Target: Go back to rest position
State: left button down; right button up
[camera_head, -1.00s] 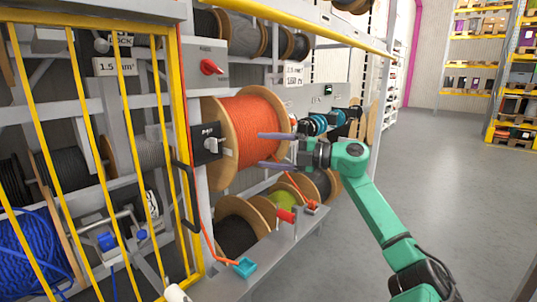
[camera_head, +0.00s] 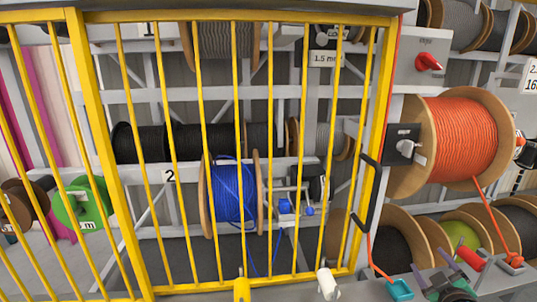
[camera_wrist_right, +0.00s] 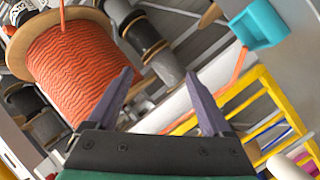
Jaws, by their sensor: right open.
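My right gripper (camera_head: 447,273) shows at the bottom right of the head view, low in front of the rack and below the orange cable reel (camera_head: 457,135). Its two purple fingers are spread apart. In the right wrist view the gripper (camera_wrist_right: 163,95) is open with nothing between its fingertips. The orange reel also shows in that view (camera_wrist_right: 75,62), at the upper left beyond the fingers. My left gripper is in neither view.
A yellow barred gate (camera_head: 100,130) with a black handle (camera_head: 366,195) fills the left and middle. Behind it hangs a blue cable reel (camera_head: 232,195). A red switch (camera_head: 428,62) and a teal holder (camera_head: 399,290) are near the orange reel.

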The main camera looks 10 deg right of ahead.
jog(key=s+a+f+m+g+y, duration=0.25)
jog(key=s+a+f+g, duration=0.45)
jog(key=a+f, duration=0.55)
jog(key=s+a+f+g+y, duration=0.4)
jog(key=s+a, duration=0.5)
jog(key=a, duration=0.4)
notch_tip(320, 180, down, 21)
jog(key=s+g, duration=0.1)
jog(key=s, duration=0.1)
jog(key=s+d+f, duration=0.2)
jog(key=s+f, duration=0.6)
jog(key=s+d+f+g, duration=0.1)
jog(key=s+f, duration=0.7)
jog(key=s, duration=0.1)
jog(key=shift+s+d+f+n, duration=0.2)
jog(key=shift+d+f+n, duration=0.05)
jog(key=shift+d+n, duration=0.15)
